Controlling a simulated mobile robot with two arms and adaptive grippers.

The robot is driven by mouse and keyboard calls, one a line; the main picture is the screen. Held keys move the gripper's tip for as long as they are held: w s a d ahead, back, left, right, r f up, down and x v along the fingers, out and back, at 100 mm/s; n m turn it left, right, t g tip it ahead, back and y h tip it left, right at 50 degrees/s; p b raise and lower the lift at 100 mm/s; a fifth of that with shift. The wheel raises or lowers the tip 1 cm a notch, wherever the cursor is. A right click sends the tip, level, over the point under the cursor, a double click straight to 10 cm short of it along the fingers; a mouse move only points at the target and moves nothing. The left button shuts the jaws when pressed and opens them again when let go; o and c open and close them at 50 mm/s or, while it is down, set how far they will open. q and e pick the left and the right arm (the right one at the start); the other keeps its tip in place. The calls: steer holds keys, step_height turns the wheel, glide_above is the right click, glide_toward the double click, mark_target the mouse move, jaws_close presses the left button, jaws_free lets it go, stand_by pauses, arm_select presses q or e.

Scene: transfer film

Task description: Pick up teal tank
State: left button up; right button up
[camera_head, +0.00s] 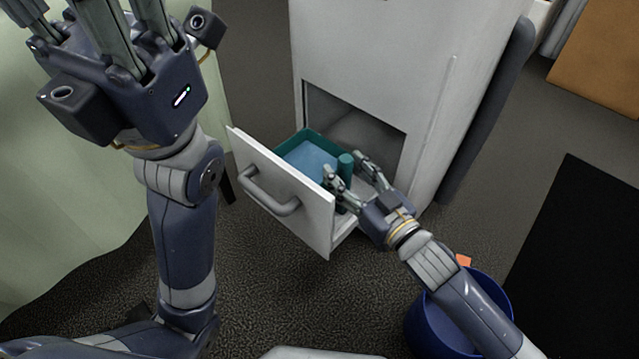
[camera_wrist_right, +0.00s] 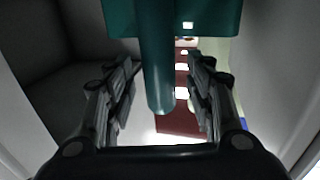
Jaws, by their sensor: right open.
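The teal tank (camera_head: 288,146) sits inside the pulled-out drawer of the white cabinet, with a light blue surface on top and a teal cylindrical handle (camera_head: 345,165) at its right side. My right gripper (camera_head: 352,168) is open at the drawer, with its fingers on either side of the handle. In the right wrist view the handle (camera_wrist_right: 157,70) comes down between the open fingers, and part of the teal body (camera_wrist_right: 215,16) shows above. I cannot tell whether a finger touches it. My left gripper (camera_head: 110,30) is raised at the upper left; its fingertips are cut off by the frame edge.
The drawer front (camera_head: 285,195) with its grey handle stands out from the white cabinet (camera_head: 400,60). A blue bin (camera_head: 425,325) is on the floor under my right arm. A black mat (camera_head: 580,260) lies at the right. A pale green surface (camera_head: 60,200) is at the left.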

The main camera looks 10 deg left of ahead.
steer(key=shift+w+a, duration=0.4)
steer(key=shift+w, duration=0.1)
jaws_close()
steer(key=shift+r, duration=0.3)
